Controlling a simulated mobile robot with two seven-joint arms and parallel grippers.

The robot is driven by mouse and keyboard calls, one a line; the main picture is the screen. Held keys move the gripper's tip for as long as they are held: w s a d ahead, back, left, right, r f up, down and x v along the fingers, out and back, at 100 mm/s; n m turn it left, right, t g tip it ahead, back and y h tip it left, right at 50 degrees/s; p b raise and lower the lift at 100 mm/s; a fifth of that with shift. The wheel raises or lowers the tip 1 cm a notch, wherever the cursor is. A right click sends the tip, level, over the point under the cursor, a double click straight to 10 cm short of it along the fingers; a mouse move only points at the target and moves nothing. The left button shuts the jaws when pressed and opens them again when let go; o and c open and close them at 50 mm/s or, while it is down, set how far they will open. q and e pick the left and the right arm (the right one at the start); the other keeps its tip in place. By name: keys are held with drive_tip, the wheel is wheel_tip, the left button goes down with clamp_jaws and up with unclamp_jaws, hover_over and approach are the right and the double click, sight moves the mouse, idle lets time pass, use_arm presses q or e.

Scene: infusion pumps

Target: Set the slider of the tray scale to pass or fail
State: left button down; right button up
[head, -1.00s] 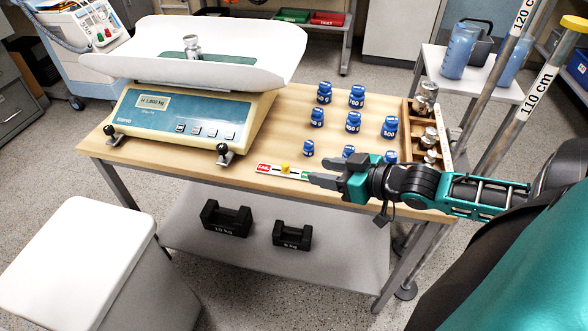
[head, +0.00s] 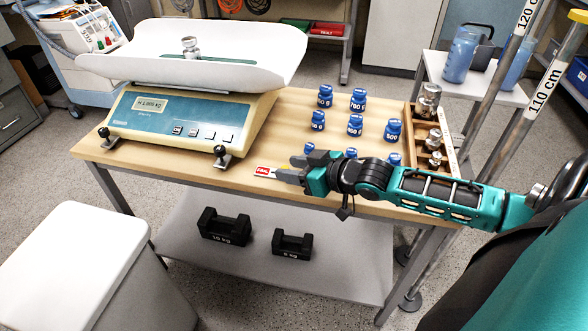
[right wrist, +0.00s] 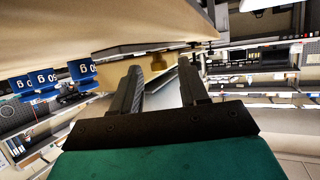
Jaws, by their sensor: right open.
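The tray scale (head: 175,118) stands on the left of the wooden table, its display lit and a metal weight (head: 190,48) on its white tray (head: 262,42). The slider strip lies at the table's front edge, its red end (head: 264,171) showing. My right gripper (head: 284,170) is open over the strip and hides its green end and most of the yellow knob. My left gripper is not in view.
Several blue weights (head: 355,125) stand on the table behind my right arm. A wooden box (head: 425,138) with metal weights is at the right. Black weights (head: 224,226) lie on the lower shelf. A white bin (head: 80,255) stands at the front left.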

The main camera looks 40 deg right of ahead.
drive_tip(key=shift+c, duration=0.4)
clamp_jaws()
